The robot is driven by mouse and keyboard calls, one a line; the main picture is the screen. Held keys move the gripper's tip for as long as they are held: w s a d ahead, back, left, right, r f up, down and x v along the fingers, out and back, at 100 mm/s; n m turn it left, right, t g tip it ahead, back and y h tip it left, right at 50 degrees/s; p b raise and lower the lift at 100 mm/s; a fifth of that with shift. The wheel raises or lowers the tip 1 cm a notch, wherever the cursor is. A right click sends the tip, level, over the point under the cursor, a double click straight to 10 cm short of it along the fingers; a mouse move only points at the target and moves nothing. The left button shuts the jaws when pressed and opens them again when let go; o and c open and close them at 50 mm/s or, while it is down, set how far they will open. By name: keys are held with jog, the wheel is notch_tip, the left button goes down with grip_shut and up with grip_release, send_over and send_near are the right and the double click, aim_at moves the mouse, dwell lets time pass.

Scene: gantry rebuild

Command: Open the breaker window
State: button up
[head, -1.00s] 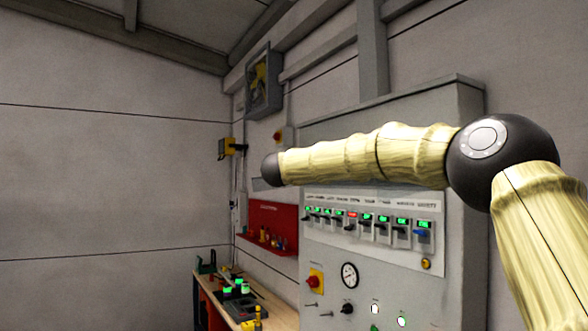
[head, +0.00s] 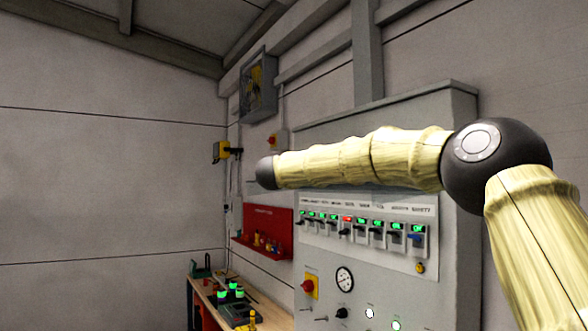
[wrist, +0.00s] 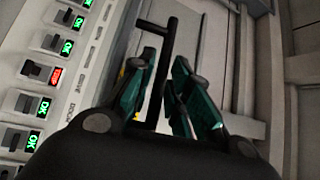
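In the head view the breaker panel (head: 430,262) is a pale strip on a grey cabinet, with a row of breakers (head: 378,232) under small lit labels, one red and the others green. My arm crosses in front of the cabinet above it and hides my gripper there. In the wrist view my gripper (wrist: 163,62) has teal fingers standing apart. A black bar handle (wrist: 161,80) runs between them, and I cannot tell whether either finger touches it. The breakers (wrist: 35,72) show at the left. I cannot make out the window pane clearly in either view.
Below the breakers are a gauge (head: 344,279) and a red knob on a yellow plate (head: 309,286). A red rack (head: 268,228) hangs left of the cabinet (head: 460,105), above a workbench (head: 207,297) with tools.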

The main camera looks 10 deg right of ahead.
jog(key=v, duration=1.2)
jog(key=shift+w+d, duration=0.1)
